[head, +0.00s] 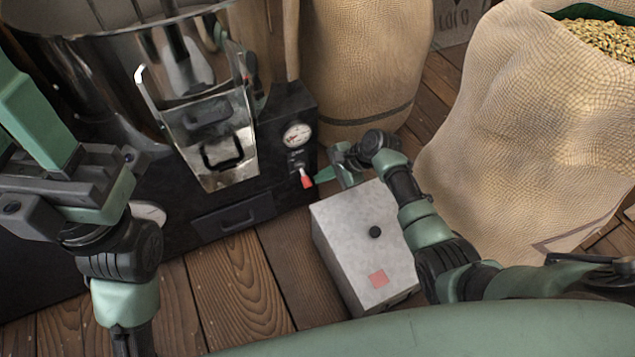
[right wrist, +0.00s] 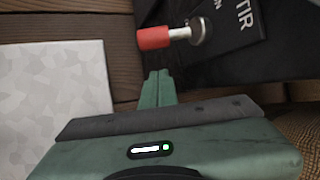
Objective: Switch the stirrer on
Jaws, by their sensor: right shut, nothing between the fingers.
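The stirrer switch is a lever with a red grip (head: 306,180) on the black front of the machine (head: 232,218), below a round gauge. In the head view the lever hangs down. In the right wrist view its red grip (right wrist: 153,38) and metal stem show beside partly visible "STIR" lettering. My right gripper (head: 318,178) is shut and empty, just right of the red grip. In the right wrist view its fingertips (right wrist: 160,76) lie just below the grip, with a small gap in the picture. My left gripper (head: 35,110) is at the left edge, its fingertips partly out of view.
A pale grey box (head: 348,225) with a black knob stands under my right forearm. A burlap sack (head: 365,60) stands behind, and an open sack of beans (head: 530,130) at right. A metal chute (head: 215,140) juts out above the machine's front. Wooden floor (head: 235,285) is clear.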

